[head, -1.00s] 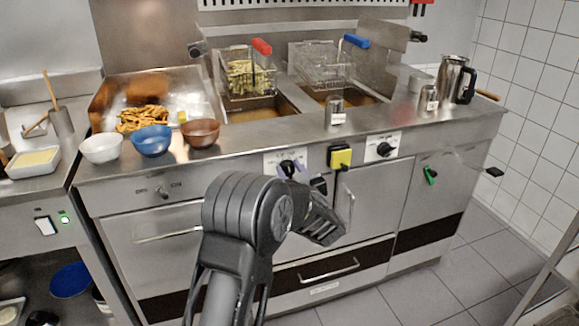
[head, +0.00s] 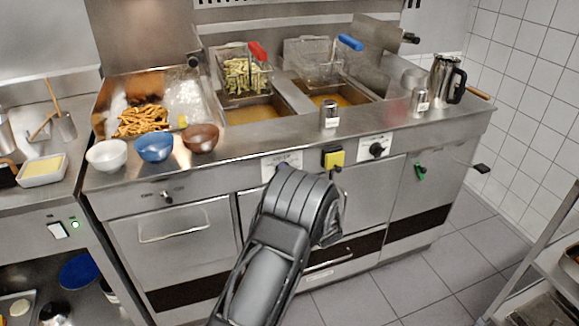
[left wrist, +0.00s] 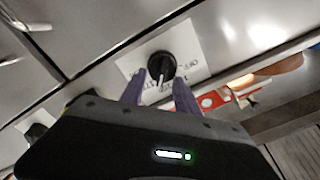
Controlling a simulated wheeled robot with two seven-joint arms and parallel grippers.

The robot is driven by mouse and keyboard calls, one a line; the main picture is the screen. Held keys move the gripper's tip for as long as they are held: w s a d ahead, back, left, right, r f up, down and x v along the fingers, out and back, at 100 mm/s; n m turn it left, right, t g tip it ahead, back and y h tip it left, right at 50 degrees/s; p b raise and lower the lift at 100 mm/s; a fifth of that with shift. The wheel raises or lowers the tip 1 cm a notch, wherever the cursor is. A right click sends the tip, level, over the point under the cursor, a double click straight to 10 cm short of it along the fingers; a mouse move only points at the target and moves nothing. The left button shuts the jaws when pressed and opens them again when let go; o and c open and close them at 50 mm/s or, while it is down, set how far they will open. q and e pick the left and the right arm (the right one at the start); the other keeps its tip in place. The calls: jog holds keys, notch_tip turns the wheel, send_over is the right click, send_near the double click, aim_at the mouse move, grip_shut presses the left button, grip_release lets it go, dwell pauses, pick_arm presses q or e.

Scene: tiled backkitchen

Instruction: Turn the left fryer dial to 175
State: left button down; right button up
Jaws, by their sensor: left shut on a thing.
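The left fryer dial (left wrist: 161,67) is a round black knob on a white label plate, seen in the left wrist view. The purple fingertips of my left gripper (left wrist: 159,88) are on either side of it, shut on the knob. A pale pointer mark shows on the dial, but the numbers are too small to read. My right gripper is not in view.
White (head: 107,155), blue (head: 154,147) and brown (head: 201,138) bowls stand on the counter edge above. Two fryer baskets (head: 244,76) (head: 314,60) hang behind.

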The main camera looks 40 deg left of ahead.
pick_arm(q)
jog(key=shift+w+d+f+m+p, duration=0.1)
jog(key=shift+m+p, duration=0.3)
jog(key=shift+m, duration=0.5)
jog(key=shift+w+f+m+p, duration=0.1)
jog(key=shift+m+p, duration=0.3)
jog(key=shift+m, duration=0.5)
jog(key=c, duration=0.9)
grip_release()
jog(key=shift+s+d, duration=0.1)
jog(key=v, duration=0.7)
jog(key=shift+s+d, duration=0.2)
jog(key=shift+d, duration=0.05)
